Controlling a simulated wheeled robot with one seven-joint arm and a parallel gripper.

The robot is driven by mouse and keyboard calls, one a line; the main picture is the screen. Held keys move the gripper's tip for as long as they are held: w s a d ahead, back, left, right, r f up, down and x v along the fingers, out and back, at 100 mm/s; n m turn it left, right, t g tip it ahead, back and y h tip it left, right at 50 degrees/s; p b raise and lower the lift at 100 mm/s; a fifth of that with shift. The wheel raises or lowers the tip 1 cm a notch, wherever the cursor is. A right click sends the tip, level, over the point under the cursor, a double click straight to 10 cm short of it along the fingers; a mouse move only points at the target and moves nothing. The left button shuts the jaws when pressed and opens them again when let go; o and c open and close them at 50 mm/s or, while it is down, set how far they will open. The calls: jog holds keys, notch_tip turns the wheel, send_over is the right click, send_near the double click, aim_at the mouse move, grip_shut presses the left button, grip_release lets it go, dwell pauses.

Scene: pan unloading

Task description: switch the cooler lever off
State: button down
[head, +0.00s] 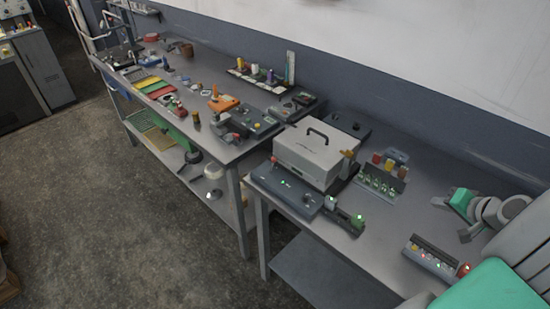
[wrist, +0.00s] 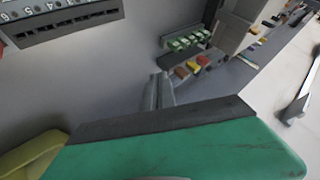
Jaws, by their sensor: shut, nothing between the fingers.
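A pale box with a dark top handle (head: 310,155), which may be the cooler, stands on the near bench. A small orange-yellow piece (head: 348,155) sticks up at its right side; I cannot tell whether this is the lever or how it is set. A dark panel (head: 283,188) with small lights and knobs lies in front of the box. My gripper (head: 438,202) is over the right part of the bench, well apart from the box. In the wrist view its fingers (wrist: 160,90) are together and empty beyond my green housing. The pale box also shows there (wrist: 236,28).
A rack with green-lit parts (head: 380,183) and several coloured caps stand between my gripper and the box. A strip with lights and a red knob (head: 435,258) lies at the front right. A small green-lit unit (head: 345,215) sits at the front edge.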

jog(key=w+a+r+n+g, duration=0.2)
jog(key=w+a+n, duration=0.1)
jog(key=a, duration=0.7)
jog(key=s+a+r+n+g, duration=0.1)
jog(key=s+a, duration=0.3)
jog(key=a, duration=0.3)
jog(key=s+a+r+n+b, duration=0.1)
jog(key=s+a+r+n, duration=0.1)
jog(key=a, duration=0.5)
jog(key=s+a+r+n+g+h, duration=0.1)
jog(key=s+a, duration=0.4)
jog(key=a, duration=0.2)
jog(key=shift+s+a+r+n+g+b, duration=0.15)
jog(key=shift+s+r+n+g+b, duration=0.15)
jog(key=shift+r, duration=0.05)
